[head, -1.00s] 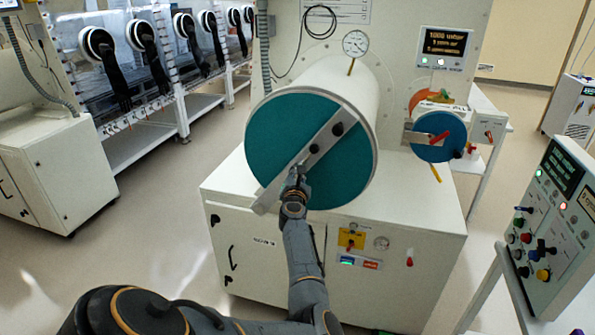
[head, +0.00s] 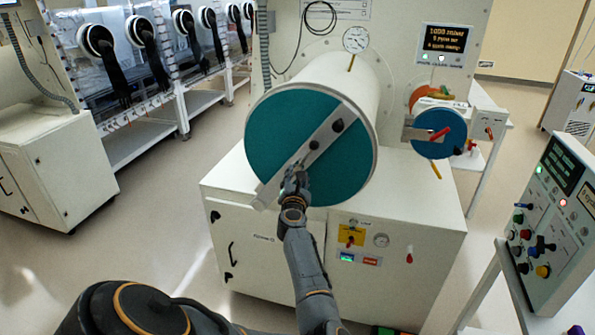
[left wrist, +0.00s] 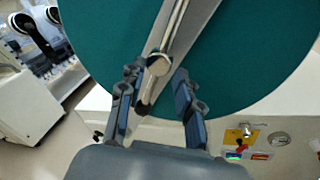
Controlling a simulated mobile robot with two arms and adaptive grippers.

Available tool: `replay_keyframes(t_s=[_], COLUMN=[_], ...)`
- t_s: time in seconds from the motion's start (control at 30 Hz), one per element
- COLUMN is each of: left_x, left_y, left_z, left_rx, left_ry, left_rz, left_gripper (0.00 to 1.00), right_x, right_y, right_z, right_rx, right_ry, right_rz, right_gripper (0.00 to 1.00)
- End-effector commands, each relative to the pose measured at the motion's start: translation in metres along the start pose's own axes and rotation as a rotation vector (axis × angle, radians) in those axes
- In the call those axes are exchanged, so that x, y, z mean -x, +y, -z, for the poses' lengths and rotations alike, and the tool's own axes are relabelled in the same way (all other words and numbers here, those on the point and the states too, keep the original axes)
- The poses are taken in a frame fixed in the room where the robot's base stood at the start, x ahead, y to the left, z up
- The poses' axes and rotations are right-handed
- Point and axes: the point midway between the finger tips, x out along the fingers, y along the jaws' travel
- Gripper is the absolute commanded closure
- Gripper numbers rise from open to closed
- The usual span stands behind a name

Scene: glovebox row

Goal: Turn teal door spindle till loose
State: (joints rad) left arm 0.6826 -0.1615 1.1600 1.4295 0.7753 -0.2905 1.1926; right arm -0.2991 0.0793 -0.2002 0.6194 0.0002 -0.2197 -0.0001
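The teal door (head: 270,130) closes the front of a white cylinder. A pale grey bar (head: 325,133) crosses it diagonally, with dark knobs on it, one near the door's middle (head: 314,146). My left gripper (head: 297,178) is in front of the bar's lower part. In the left wrist view the teal door (left wrist: 250,50) fills the top. A metal rod with a round end (left wrist: 158,64) lies along the bar, between the two fingers (left wrist: 157,80). My right gripper is not in view.
A smaller blue door (head: 430,148) with a red handle is at the right of the cylinder (head: 345,85). A white cabinet (head: 330,240) stands below. A control panel (head: 550,220) is at the right, glove ports (head: 140,35) at the left.

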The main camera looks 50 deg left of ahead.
Motion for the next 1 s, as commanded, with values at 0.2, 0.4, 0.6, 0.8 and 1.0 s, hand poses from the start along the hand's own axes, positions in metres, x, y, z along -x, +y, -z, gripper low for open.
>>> replay_keyframes(t_s=[0.2, 0.4, 0.6, 0.8, 1.0], left_x=[0.030, 0.037, 0.037, 0.037, 0.037], left_y=[-0.001, -0.001, -0.001, 0.000, 0.000], left_z=[0.001, 0.001, 0.001, 0.001, 0.001], left_rx=[0.000, 0.000, 0.000, 0.000, 0.000], left_ry=[0.002, 0.002, 0.002, 0.002, 0.001], left_rz=[0.001, 0.001, 0.001, 0.001, 0.000], left_gripper=[0.66, 0.66, 0.66, 0.66, 0.66], right_x=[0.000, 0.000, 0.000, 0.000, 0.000], right_y=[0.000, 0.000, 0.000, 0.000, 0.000], right_z=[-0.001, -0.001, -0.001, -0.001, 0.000], right_rx=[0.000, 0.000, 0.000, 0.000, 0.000], right_ry=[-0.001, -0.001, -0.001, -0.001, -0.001], right_rz=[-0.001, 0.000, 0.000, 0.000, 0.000], right_gripper=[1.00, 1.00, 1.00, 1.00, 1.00])
